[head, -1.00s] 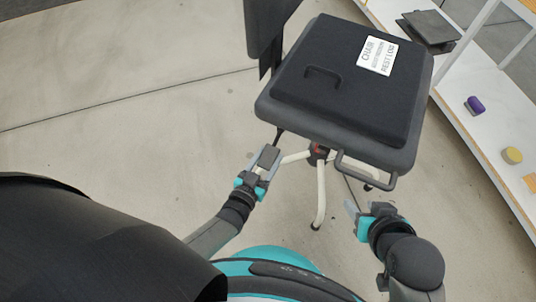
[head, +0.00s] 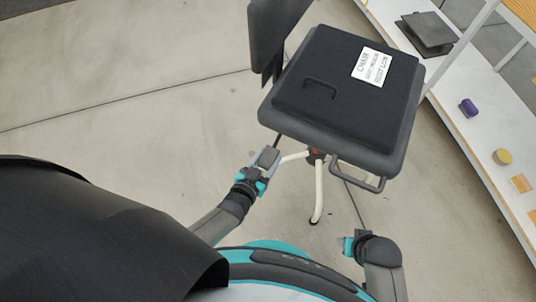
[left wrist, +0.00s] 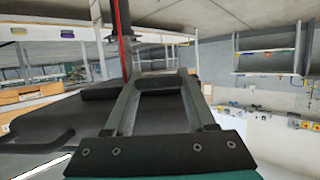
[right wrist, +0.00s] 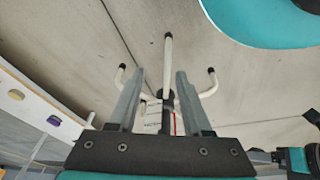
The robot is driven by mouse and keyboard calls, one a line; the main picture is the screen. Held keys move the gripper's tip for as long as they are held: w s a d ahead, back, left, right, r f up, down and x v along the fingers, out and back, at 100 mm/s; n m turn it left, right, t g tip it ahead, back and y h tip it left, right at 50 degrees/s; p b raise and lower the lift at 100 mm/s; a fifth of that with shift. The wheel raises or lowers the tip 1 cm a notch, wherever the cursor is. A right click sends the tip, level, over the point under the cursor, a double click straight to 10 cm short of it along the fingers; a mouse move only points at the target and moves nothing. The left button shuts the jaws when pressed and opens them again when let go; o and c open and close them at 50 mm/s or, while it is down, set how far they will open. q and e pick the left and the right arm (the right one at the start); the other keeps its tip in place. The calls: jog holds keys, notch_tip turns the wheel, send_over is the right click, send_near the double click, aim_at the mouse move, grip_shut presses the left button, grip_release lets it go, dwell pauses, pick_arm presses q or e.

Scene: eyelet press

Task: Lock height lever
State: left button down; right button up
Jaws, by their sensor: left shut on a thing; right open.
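The chair's dark seat (head: 300,110) stands on white legs (head: 319,195) with a red-marked hub (head: 315,156). My left gripper (head: 266,160) is at the seat's near left edge, shut on the height lever's dark flat paddle (head: 269,155). The lever's thin rod (head: 278,138) runs up under the seat. In the left wrist view the dark paddle (left wrist: 160,82) lies between the fingers. My right gripper (head: 346,244) is open and empty, below the seat's front edge and apart from the chair. In the right wrist view its fingers (right wrist: 156,95) are spread with the chair legs beyond.
A grey loop handle (head: 358,180) sticks out from the seat's near edge. The backrest (head: 270,35) rises at the far left. A white shelf (head: 480,135) on the right holds a purple item (head: 468,107) and a yellow one (head: 503,157). The floor at left is clear.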

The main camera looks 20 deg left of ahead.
aim_at(275, 144)
pick_arm(q)
notch_tip(275, 144, up, 3)
jog(key=g+p, duration=0.1)
jog(key=p, duration=0.3)
jog(key=shift+w+d, duration=0.1)
jog(key=shift+w, duration=0.05)
jog(key=shift+r+p, duration=0.6)
jog(key=shift+p, duration=0.15)
pick_arm(e)
jog(key=s+d+f, duration=0.5)
jog(key=s+f, duration=0.2)
jog(key=f, duration=0.1)
jog(key=shift+s+d+f+h, duration=0.2)
jog(key=shift+s+d+h, duration=0.1)
jog(key=shift+s, duration=0.25)
pick_arm(q)
jog(key=c, duration=0.6)
grip_release()
jog(key=o, duration=0.4)
jog(key=shift+s+f, duration=0.1)
jog(key=shift+s, duration=0.1)
jog(key=shift+s, duration=0.2)
